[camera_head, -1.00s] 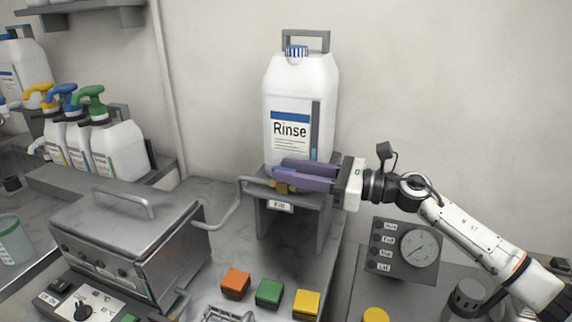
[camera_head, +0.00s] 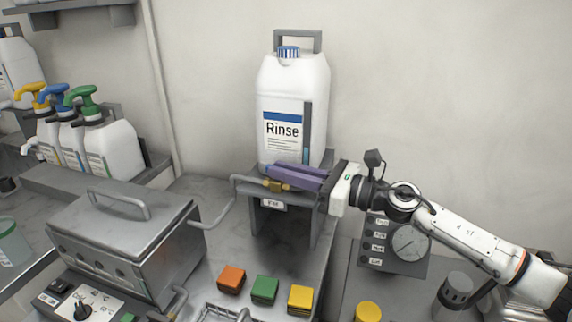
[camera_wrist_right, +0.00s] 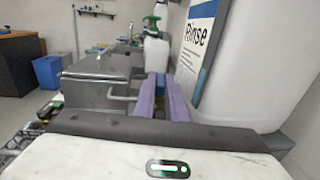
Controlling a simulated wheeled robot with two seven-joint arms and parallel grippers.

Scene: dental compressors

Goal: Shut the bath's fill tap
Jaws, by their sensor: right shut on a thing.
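The fill tap (camera_head: 276,185) is a small brass fitting below the front of the white Rinse container (camera_head: 283,110). A grey pipe runs from it to the metal bath (camera_head: 125,240) at the left. My right gripper (camera_head: 272,174) comes in from the right with its purple fingers at the tap. It is shut on the tap's blue handle (camera_wrist_right: 161,80), which shows between the fingers in the right wrist view. The fingers hide most of the handle, so its exact angle is hard to see. My left gripper is not in view.
The container stands on a grey labelled stand (camera_head: 272,205). Orange, green and yellow blocks (camera_head: 264,290) lie in front of it. A gauge box (camera_head: 395,245) stands below my right arm. Pump bottles (camera_head: 100,140) stand at the left.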

